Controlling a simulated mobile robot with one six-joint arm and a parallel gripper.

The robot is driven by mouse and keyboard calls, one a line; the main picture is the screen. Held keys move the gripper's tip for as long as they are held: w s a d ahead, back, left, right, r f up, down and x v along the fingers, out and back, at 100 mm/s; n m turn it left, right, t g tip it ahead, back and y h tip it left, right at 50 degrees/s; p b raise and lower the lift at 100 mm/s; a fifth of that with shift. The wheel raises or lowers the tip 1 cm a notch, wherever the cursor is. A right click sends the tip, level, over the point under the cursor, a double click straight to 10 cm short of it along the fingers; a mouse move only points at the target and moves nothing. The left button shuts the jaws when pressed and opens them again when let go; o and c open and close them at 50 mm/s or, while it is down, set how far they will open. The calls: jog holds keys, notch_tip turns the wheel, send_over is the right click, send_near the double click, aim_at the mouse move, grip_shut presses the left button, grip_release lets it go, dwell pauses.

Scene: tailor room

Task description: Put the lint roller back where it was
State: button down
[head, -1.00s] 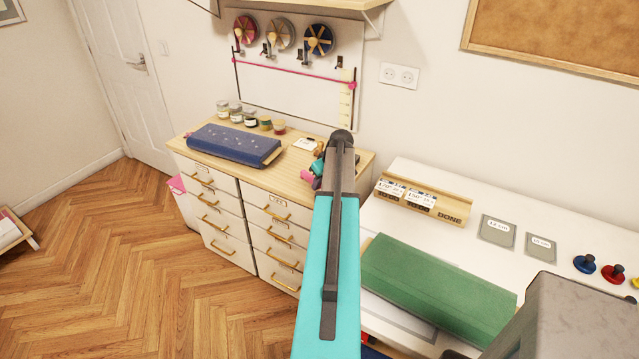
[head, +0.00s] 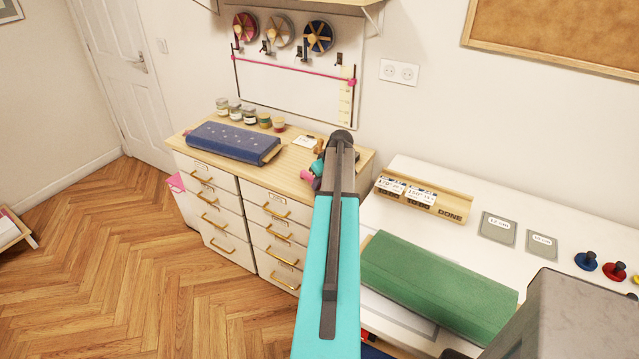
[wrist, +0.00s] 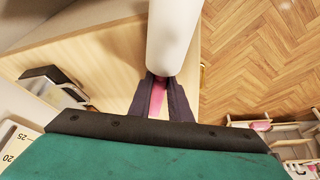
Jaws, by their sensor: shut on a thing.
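The lint roller shows in the wrist view as a white cylinder (wrist: 172,38) with a pink handle (wrist: 158,98). My gripper (wrist: 162,92) is shut on the pink handle, and the white roller points away from it. A pale wooden surface (wrist: 105,60) lies below the roller; I cannot tell whether they touch. In the head view my arm hides the gripper and most of what it holds. Small pink and teal shapes (head: 313,174) show beside the arm's end, over the dresser top (head: 290,183); I cannot tell exactly what they are.
The dresser carries a blue padded box (head: 232,142), several small jars (head: 249,116) and a white card (head: 306,142). Thread spools (head: 281,33) hang on the wall board. On the white table at right are a wooden card rack (head: 425,199) and a green block (head: 435,280).

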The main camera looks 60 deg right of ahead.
jog(key=c, duration=1.6)
grip_release()
jog(key=shift+o, duration=0.2)
jog(key=shift+s, duration=0.1)
jog(key=b+v, duration=0.4)
jog(key=v, duration=0.9)
jog(key=shift+r, duration=0.35)
jog(key=shift+s, duration=0.1)
